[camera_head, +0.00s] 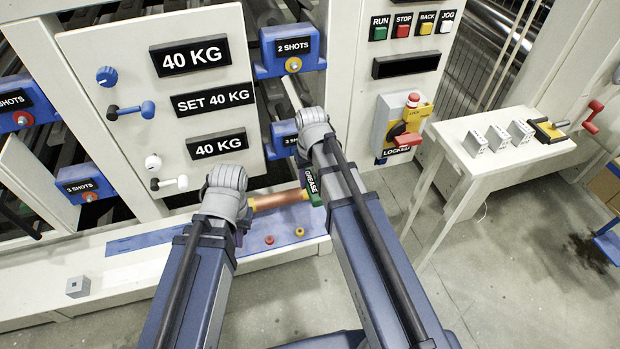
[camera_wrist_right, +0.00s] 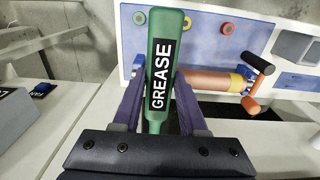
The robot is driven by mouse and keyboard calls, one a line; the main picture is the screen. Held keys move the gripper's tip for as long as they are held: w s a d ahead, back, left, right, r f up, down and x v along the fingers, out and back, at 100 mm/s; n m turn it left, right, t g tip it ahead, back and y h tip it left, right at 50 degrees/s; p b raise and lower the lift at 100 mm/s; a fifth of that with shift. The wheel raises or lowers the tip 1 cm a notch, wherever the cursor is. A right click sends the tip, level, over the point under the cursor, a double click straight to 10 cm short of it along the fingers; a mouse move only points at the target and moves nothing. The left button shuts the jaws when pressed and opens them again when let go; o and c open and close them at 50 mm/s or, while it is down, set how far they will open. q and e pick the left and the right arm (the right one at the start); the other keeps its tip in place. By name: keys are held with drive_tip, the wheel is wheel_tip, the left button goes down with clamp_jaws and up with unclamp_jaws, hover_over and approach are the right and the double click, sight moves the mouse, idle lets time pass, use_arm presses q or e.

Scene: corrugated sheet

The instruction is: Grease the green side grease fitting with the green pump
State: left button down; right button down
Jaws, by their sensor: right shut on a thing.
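The green pump (camera_wrist_right: 163,40), a green bottle shape lettered GREASE, stands between the fingers of my right gripper (camera_wrist_right: 160,98) in the right wrist view. The gripper is shut on it. In the head view, part of the pump (camera_head: 312,186) shows below my right wrist. My left gripper (camera_head: 240,232) is mostly hidden behind its own wrist, so its opening cannot be seen. Blue bearing blocks marked 2 SHOTS stand on the machine: an upper one (camera_head: 288,45), a partly hidden lower one (camera_head: 283,137), and others at left (camera_head: 84,185).
A white panel (camera_head: 165,90) has weight labels and knobs. A lockout box (camera_head: 403,125) and a white side table (camera_head: 500,155) stand right.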

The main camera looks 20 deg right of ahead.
sight(317, 197)
drive_tip(key=shift+s, duration=0.1)
idle(0.3)
drive_tip(key=shift+s+d, duration=0.1)
drive_tip(key=shift+s, duration=2.85)
